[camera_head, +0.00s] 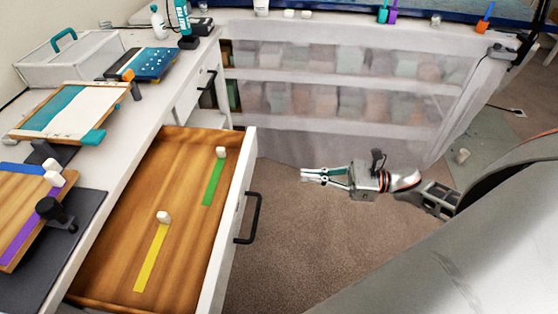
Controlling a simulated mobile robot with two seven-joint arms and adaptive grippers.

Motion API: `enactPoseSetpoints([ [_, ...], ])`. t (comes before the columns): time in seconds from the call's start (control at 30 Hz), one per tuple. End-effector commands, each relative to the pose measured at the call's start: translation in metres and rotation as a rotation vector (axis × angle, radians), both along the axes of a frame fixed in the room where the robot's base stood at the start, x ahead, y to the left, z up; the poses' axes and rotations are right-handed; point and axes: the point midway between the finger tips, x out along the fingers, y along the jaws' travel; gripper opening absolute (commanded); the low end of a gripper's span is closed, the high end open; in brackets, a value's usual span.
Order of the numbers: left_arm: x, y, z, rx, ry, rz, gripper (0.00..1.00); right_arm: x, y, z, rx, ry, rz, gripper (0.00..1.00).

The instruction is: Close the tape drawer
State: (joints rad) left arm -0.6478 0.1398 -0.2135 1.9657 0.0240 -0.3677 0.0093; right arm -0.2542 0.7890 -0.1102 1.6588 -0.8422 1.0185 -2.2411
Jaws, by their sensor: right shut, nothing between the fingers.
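The tape drawer (185,190) is pulled far out of the white bench on the left. Its wooden bottom shows, with a green tape strip (213,182) and a yellow tape strip (151,257) lying in it, each with a small whitish block at one end. The white drawer front (236,215) carries a dark handle (250,218) on its outer face. My right gripper (304,174) is shut and empty, over the carpet to the right of the drawer front and apart from the handle. My left gripper is not in view.
The white bench top (113,150) holds a wooden board with teal (72,112), a blue panel (148,65) and a white toolbox (72,65). A shut drawer or cabinet with a dark handle (207,90) is behind. A veiled shelf (340,95) stands at the back. Carpet (290,240) between is clear.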

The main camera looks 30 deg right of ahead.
Motion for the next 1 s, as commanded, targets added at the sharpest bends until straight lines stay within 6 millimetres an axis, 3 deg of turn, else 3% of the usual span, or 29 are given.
enactPoseSetpoints([
  [0.6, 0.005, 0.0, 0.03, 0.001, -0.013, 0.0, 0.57, 0.063, 0.092, 0.004, 0.006, 0.001, -0.002, 0.0],
  [1.0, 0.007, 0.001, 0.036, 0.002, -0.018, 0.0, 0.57, 0.075, 0.11, 0.001, 0.004, 0.003, -0.002, 0.0],
])
